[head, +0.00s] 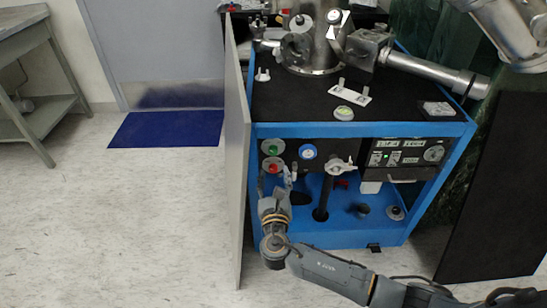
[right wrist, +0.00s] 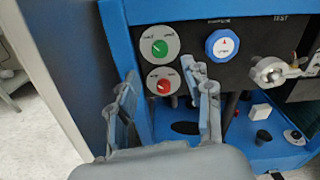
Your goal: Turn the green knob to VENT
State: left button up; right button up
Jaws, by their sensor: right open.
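The green knob (head: 272,148) sits on a round pale plate at the upper left of the black panel on the blue cabinet. It shows clearly in the right wrist view (right wrist: 159,48); the labels on its plate are too small to read. A red knob (right wrist: 163,85) sits directly below it. My right gripper (head: 276,178) is in front of the panel's left end, below the green knob. In the right wrist view its fingers (right wrist: 167,92) are spread and empty, with the red knob between them in the picture and the green knob above. My left gripper is not in view.
A blue knob (head: 308,152) and a metal valve handle (head: 340,167) are to the right on the panel. A tall grey door panel (head: 237,150) stands open close on the left of my right gripper. The floor left of it is clear to a blue mat (head: 166,129).

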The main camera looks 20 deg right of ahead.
aim_at(273, 152)
jog(key=b+x, duration=0.1)
jog(key=x, duration=0.7)
jog(key=shift+a+f, duration=0.1)
jog(key=shift+f, duration=0.05)
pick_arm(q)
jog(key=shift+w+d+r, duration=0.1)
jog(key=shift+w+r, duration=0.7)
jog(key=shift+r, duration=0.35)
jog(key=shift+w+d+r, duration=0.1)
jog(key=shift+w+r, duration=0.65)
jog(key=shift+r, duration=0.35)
pick_arm(e)
jog(key=shift+w, duration=0.5)
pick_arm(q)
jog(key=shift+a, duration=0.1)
pick_arm(e)
grip_shut()
